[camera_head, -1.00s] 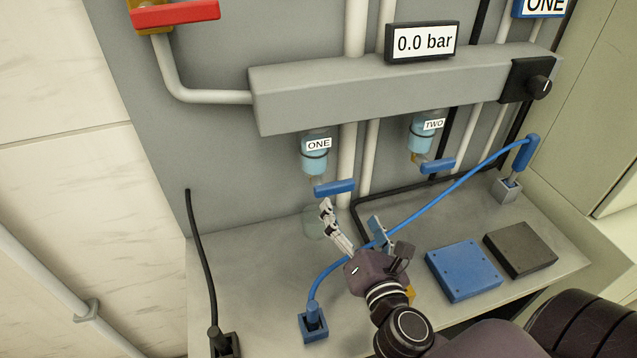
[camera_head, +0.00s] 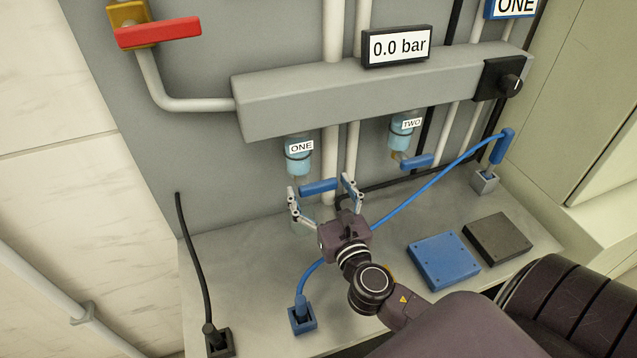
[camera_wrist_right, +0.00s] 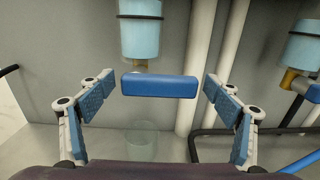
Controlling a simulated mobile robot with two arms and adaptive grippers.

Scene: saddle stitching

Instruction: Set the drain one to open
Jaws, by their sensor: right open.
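The drain one handle (camera_head: 318,187) is a blue bar lying crosswise below the clear blue-tinted bowl labelled ONE (camera_head: 299,158). My right gripper (camera_head: 320,190) is open, with one finger near each end of the handle. In the right wrist view the blue handle (camera_wrist_right: 160,86) lies level between the two spread fingertips, with a small gap at each side. The bowl (camera_wrist_right: 139,35) shows above it. A clear cup (camera_wrist_right: 142,140) stands below the handle. My left gripper is not in view.
A second bowl labelled TWO (camera_head: 402,132) with its own blue handle (camera_head: 417,161) is to the right. A blue cable (camera_head: 425,185) crosses behind my right wrist. A blue box (camera_head: 444,260) and a dark box (camera_head: 498,238) lie on the bench. The gauge (camera_head: 396,46) reads 0.0 bar.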

